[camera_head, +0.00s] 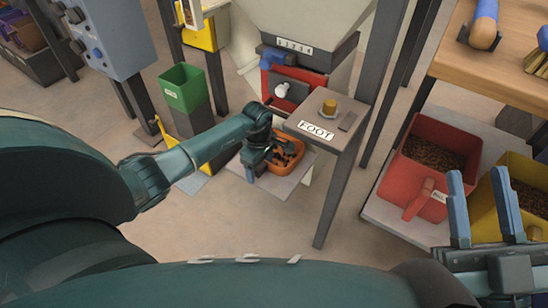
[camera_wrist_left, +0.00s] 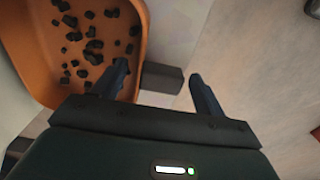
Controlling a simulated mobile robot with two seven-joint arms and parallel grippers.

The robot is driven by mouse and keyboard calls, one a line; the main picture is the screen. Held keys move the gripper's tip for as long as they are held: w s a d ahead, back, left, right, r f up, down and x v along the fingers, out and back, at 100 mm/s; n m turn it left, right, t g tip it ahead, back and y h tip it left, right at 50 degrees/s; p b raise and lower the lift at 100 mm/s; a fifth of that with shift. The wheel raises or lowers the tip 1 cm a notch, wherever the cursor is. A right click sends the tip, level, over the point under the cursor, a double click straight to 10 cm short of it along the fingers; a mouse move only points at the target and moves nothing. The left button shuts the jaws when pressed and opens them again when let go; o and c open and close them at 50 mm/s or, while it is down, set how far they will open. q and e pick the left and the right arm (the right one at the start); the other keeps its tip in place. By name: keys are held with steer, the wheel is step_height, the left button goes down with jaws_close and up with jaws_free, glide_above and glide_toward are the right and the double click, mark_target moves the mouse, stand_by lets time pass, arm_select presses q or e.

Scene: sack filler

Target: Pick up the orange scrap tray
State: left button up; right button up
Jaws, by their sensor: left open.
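The orange scrap tray (camera_head: 292,166) sits low on a pale plate under the front of the filler, with dark scraps in it. In the left wrist view the tray (camera_wrist_left: 38,50) fills the upper left, holding several black bits. My left gripper (camera_head: 252,166) is at the tray's left side. It is open; in the wrist view the fingertips (camera_wrist_left: 158,72) are apart, one over the tray's edge and one outside it. A dark grey block (camera_wrist_left: 162,78) shows between them, beside the tray wall. My right gripper (camera_head: 482,190) is open and empty, far to the right.
A grey shelf labelled FOOT (camera_head: 317,130) stands above and right of the tray, on a leg. A green bin (camera_head: 184,88) and a yellow stand are to the left. Red (camera_head: 428,150) and yellow (camera_head: 515,185) bins stand right. The floor in front is clear.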

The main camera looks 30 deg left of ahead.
arm_select(q)
steer(key=shift+c, duration=0.5)
steer(key=shift+r, duration=0.1)
steer(key=c, duration=1.2)
